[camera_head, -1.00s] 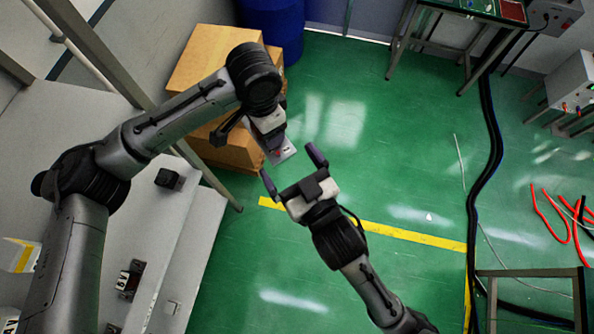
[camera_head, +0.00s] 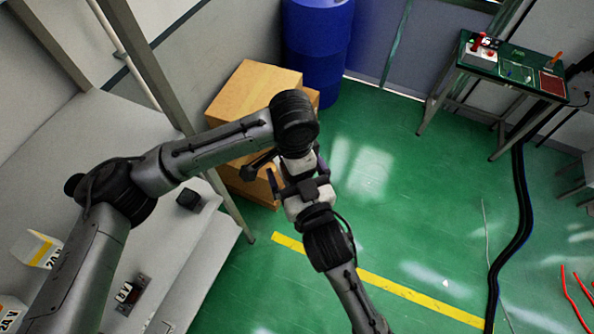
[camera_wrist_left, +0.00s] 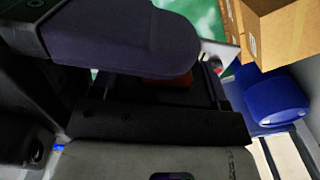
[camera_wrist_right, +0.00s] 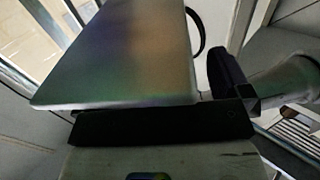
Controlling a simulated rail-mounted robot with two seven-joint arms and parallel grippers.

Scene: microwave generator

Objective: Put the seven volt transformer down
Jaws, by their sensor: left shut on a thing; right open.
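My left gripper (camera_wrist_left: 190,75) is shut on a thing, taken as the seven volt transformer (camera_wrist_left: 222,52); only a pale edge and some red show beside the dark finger. No voltage label can be read on it. In the head view, the left wrist and my right gripper (camera_head: 297,168) overlap, hiding the held thing. My right gripper is open, with its fingers close around the left gripper's end. In the right wrist view, a broad shiny metal face (camera_wrist_right: 115,55), apparently the transformer's, fills the space before the right gripper. I cannot tell whether it touches.
A grey bench (camera_head: 75,165) at the left bears a box marked 24 (camera_head: 40,250), a black block (camera_head: 188,198) and a small device (camera_head: 128,295). Cardboard boxes (camera_head: 255,85) and a blue barrel (camera_head: 318,45) stand behind. A green table (camera_head: 510,70) is at the back right. The central floor is clear.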

